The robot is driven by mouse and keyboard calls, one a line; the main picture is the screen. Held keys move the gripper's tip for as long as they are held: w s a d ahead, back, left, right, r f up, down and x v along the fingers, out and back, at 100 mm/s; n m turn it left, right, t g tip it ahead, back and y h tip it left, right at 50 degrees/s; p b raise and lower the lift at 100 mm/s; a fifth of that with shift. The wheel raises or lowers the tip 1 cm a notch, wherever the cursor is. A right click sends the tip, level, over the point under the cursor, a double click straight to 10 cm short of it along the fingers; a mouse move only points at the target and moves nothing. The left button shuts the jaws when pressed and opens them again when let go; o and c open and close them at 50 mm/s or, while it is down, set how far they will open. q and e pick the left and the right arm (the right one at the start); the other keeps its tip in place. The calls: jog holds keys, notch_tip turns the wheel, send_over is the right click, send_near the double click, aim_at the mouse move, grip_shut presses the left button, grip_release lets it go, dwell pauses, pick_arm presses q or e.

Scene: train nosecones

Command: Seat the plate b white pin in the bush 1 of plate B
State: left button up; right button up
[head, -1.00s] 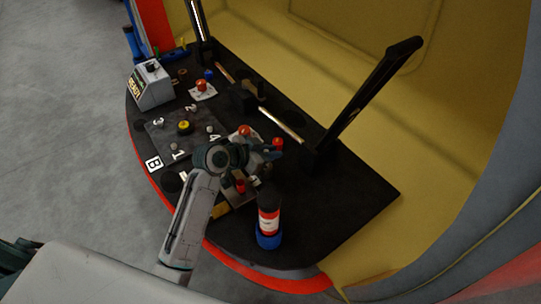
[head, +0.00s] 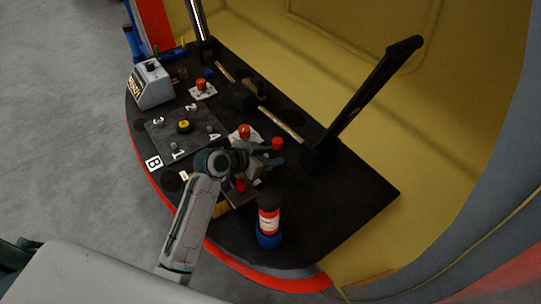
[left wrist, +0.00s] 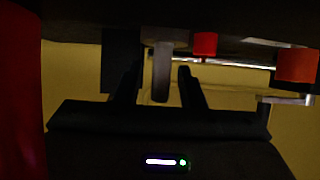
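My left gripper (head: 266,154) is right of plate B, over a cluster of red-capped parts. In the left wrist view its fingers (left wrist: 157,82) are apart, with a grey stalk (left wrist: 161,75) between them and gaps on both sides. I cannot tell whether this is the white pin. My right gripper is out of view.
A red and blue bottle (head: 268,225) stands near the front edge, close to my left arm. Red caps (head: 277,143) stand around the gripper. A grey control box (head: 152,85) is at the left, and a tall black bar (head: 370,95) rises at right. The right-hand tabletop is clear.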

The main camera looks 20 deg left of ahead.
pick_arm(q)
jog(key=v, duration=1)
jog(key=shift+s+a, duration=0.15)
jog(key=shift+a, duration=0.05)
jog(key=shift+s+a+r, duration=0.3)
jog(key=shift+s+r, duration=0.05)
jog(key=shift+s, duration=0.05)
jog(key=shift+s+r, duration=0.1)
jog(key=shift+s, duration=0.05)
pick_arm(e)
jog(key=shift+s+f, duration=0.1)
